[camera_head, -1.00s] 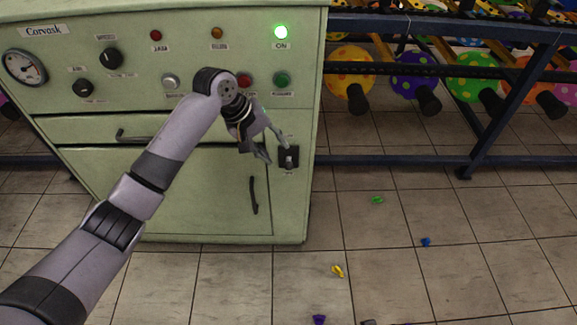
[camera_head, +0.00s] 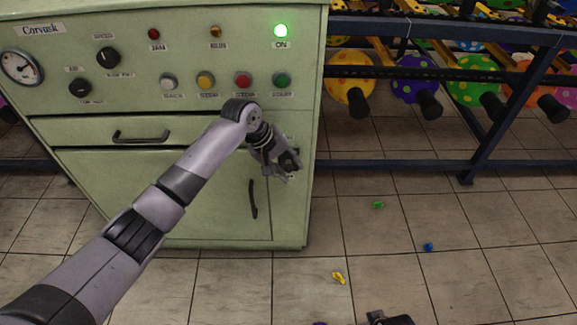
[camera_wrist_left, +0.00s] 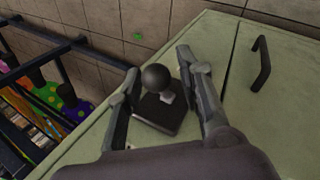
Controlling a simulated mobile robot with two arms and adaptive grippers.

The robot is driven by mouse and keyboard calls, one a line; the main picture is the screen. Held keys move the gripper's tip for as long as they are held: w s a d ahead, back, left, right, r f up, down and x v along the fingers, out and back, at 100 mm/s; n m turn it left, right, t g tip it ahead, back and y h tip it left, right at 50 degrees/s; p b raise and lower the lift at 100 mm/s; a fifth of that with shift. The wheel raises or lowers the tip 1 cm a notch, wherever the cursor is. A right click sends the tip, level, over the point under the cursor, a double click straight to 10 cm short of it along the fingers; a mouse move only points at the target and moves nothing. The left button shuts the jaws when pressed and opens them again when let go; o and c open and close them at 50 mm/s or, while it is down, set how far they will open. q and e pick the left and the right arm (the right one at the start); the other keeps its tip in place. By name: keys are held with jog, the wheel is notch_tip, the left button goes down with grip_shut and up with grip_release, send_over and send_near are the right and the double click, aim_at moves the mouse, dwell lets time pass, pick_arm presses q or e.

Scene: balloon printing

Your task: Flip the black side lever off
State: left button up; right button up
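The black side lever shows in the left wrist view as a round black knob (camera_wrist_left: 155,77) on a dark square base plate (camera_wrist_left: 163,112). It is on the front of the pale green machine (camera_head: 150,190). My left gripper (camera_head: 285,166) is at the lever and mostly covers it in the head view. In the left wrist view the left gripper (camera_wrist_left: 157,63) is open, with one finger on each side of the knob. I see no clear grip on the knob. A dark part at the bottom edge of the head view (camera_head: 388,319) appears to be my right gripper, mostly out of frame.
Above the lever are several coloured buttons, including a green one (camera_head: 282,80), and a lit green ON lamp (camera_head: 281,31). A drawer handle (camera_head: 140,136) and a door handle (camera_head: 253,199) stick out. A blue rack (camera_head: 480,150) with balloons stands right. Small pieces lie on the floor.

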pick_arm(q)
grip_shut()
dwell(0.6)
